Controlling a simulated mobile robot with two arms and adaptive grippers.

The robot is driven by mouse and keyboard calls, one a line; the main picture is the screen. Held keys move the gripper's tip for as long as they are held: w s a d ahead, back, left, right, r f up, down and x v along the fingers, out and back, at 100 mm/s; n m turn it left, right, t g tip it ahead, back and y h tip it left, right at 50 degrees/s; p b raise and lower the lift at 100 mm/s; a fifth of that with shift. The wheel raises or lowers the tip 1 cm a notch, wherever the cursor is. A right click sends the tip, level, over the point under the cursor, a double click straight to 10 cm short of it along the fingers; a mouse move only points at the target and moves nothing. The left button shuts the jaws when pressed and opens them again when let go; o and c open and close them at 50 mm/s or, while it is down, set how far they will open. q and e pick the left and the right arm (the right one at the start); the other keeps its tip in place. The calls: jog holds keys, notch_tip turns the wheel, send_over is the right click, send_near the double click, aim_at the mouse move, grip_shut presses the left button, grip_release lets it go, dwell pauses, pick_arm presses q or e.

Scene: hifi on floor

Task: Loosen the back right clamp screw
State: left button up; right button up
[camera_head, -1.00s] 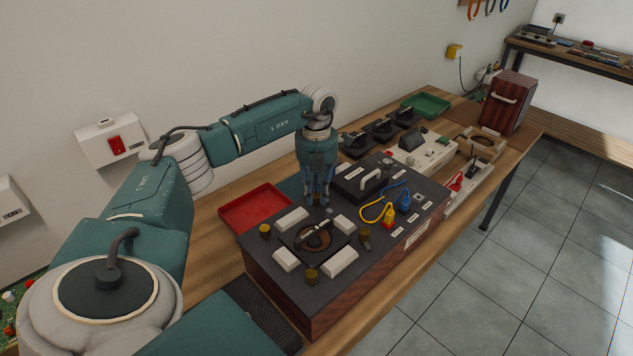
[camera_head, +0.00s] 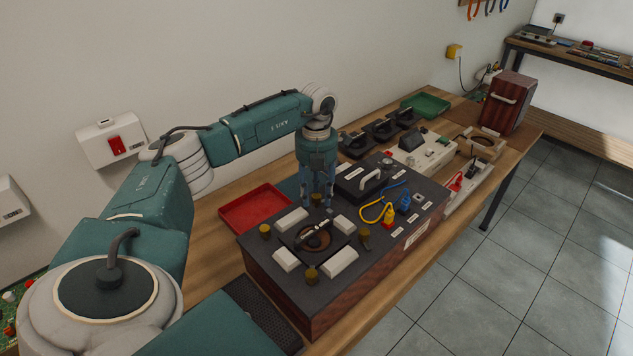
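A dark-topped wooden box (camera_head: 330,277) on the bench carries a small round speaker part (camera_head: 313,238) between white pads. Brass clamp screws stand around it at the left (camera_head: 265,230), at the front (camera_head: 311,274) and at the right (camera_head: 364,234). My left gripper (camera_head: 317,204) points straight down at the far corner of this group, with its fingertips low around the back right clamp screw. The fingers mostly hide that screw. Whether they press on it cannot be made out. My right gripper is not in view.
A black handled block (camera_head: 361,182) and yellow and blue leads (camera_head: 389,212) sit close right of the gripper. A green tray (camera_head: 426,104) and a wooden speaker cabinet (camera_head: 507,103) stand farther along the bench.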

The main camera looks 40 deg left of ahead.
aim_at(317, 196)
pick_arm(q)
notch_tip(317, 196, up, 12)
dwell(0.5)
dwell(0.5)
